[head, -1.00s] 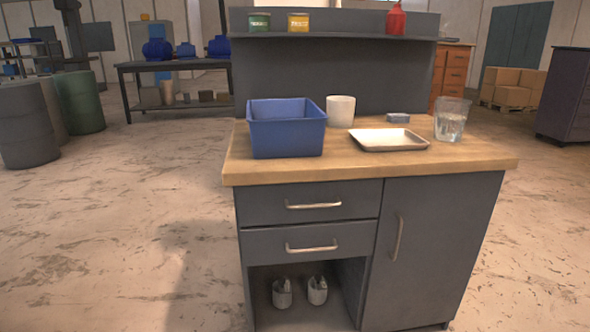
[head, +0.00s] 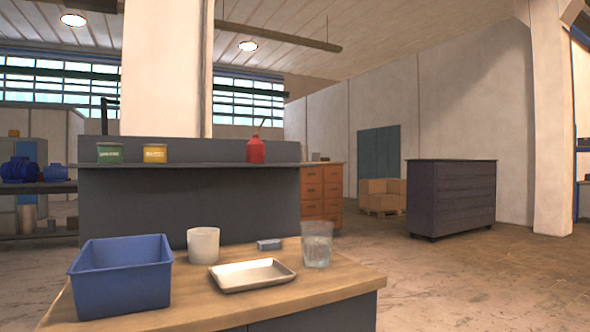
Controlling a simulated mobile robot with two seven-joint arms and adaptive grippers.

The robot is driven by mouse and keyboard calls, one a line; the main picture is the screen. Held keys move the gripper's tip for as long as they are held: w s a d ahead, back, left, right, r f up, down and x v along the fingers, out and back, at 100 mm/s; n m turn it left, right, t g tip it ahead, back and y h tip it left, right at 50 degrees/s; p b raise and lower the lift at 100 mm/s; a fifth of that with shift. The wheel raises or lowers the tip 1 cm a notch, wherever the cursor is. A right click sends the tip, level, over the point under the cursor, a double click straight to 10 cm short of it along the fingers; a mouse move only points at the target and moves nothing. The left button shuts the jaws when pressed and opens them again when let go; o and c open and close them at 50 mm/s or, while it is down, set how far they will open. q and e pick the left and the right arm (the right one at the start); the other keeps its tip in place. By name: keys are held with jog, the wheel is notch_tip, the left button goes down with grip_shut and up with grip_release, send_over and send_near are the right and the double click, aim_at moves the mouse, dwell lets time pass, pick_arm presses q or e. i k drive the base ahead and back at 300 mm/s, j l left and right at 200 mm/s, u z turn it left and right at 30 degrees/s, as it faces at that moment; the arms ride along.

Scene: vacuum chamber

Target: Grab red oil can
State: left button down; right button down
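The red oil can (head: 256,151) stands upright on the raised shelf (head: 190,165) at the back of the workbench, toward the shelf's right end. Its thin spout points up. The can is fully visible, with nothing in front of it. Neither of my grippers shows in the head view.
On the wooden top (head: 225,299) are a blue bin (head: 122,287), a white cup (head: 203,245), a small grey block (head: 269,244), a metal tray (head: 253,275) and a clear glass (head: 317,250). Floor is open at right.

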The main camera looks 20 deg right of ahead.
aim_at(256, 148)
jog(key=i+l+z, duration=0.2)
jog(key=z, duration=0.2)
jog(key=i+l+z, duration=0.25)
jog(key=z, duration=0.2)
jog(key=i+l+z, duration=0.6)
jog(key=i+z, duration=0.15)
jog(key=i+l+z, duration=0.15)
jog(key=i+z, duration=0.55)
jog(key=i+u, duration=0.35)
jog(key=i+l+u, duration=0.25)
jog(key=i+u, duration=0.15)
jog(key=i+l+u, duration=0.45)
jog(key=u, duration=0.3)
jog(key=i+l+u, duration=0.1)
jog(key=u, duration=0.3)
jog(key=i+l+u, duration=0.25)
jog(key=u, duration=0.15)
jog(key=i+l+u, duration=0.1)
jog(key=u, duration=0.3)
jog(key=i+l+u, duration=0.1)
jog(key=u, duration=0.4)
jog(key=l+u, duration=0.6)
jog(key=u, duration=0.35)
